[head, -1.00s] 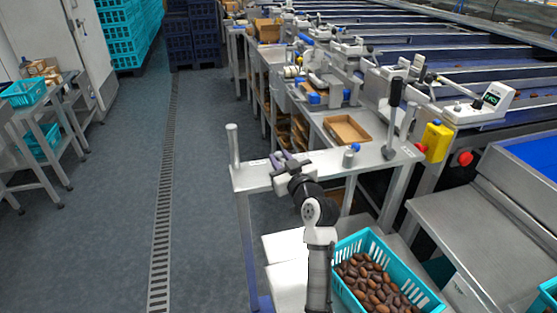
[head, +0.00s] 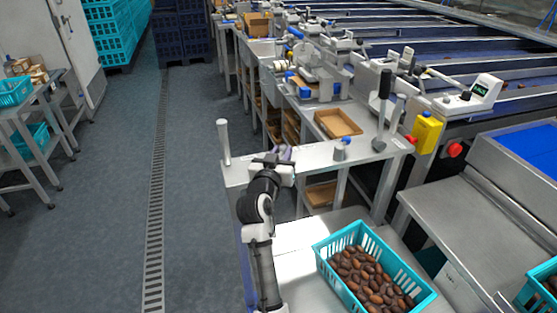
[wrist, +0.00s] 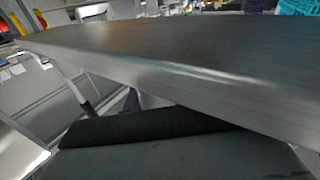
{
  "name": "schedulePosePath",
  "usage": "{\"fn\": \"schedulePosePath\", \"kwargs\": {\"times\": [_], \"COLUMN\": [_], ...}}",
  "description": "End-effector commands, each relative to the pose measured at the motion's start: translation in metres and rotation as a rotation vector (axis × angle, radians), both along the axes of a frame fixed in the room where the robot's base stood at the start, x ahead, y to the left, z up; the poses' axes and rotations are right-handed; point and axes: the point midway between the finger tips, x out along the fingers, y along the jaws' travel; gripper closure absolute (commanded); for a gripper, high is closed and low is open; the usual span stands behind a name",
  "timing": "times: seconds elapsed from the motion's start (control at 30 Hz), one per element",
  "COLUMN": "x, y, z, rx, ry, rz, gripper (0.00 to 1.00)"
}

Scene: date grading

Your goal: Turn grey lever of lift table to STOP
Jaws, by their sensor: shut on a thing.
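In the head view, my gripper (head: 280,162) is at the near edge of the steel bench top (head: 322,155), between two small white labels. Its jaws are shut on a small grey-purple piece (head: 285,152), apparently the grey lever, mostly hidden by the jaws. I cannot read the labels or the lever's setting. In the wrist view, dark gripper parts fill the bottom and the underside or edge of a brushed steel plate (wrist: 190,55) crosses above. A purplish bit (wrist: 133,100) shows just beyond the dark jaw.
A pale upright post (head: 224,142) stands at the bench's left corner. A black-handled lever (head: 384,100) and a yellow box (head: 427,133) with a red button are at right. A turquoise crate (head: 330,262) of dates sits on the lower steel surface.

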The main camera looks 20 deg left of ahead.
Motion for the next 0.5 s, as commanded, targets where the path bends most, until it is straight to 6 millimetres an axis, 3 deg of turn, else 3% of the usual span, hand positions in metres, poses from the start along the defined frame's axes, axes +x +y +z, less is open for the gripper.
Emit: {"fn": "schedulePosePath", "kwargs": {"times": [0.5], "x": [-0.0008], "y": [-0.0085], "z": [-0.0031], "rx": [-0.001], "ry": [0.002], "rz": [-0.272], "gripper": [0.98]}}
